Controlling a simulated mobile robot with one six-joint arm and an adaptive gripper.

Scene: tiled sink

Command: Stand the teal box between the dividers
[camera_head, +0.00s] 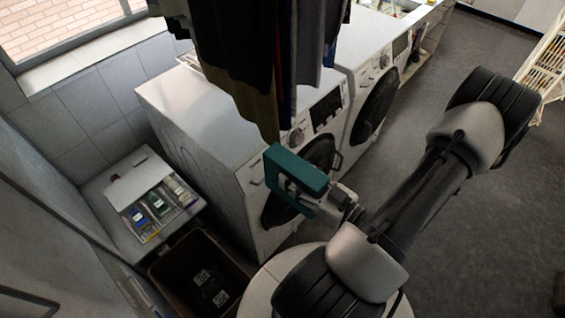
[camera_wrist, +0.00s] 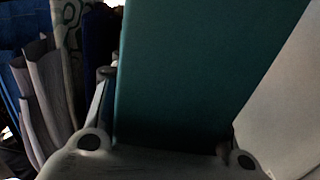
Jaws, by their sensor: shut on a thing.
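The teal box (camera_head: 294,167) is in the air in front of the washing machines in the head view. My gripper (camera_head: 302,190) is shut on it. In the wrist view the teal box (camera_wrist: 195,75) fills the middle, between my gripper's fingers (camera_wrist: 168,135). A holder with dividers (camera_head: 140,184) appears to lie on the pale sink top (camera_head: 105,205) at the left in the head view, well apart from the box. Several small coloured packs stand in its slots. Which slots are free is too small to tell.
Clothes (camera_head: 262,60) hang low just above the box. A white washing machine (camera_head: 205,125) stands between the box and the sink area. A dark open bin (camera_head: 185,265) stands below the holder. Grey floor (camera_head: 470,215) is open at the right.

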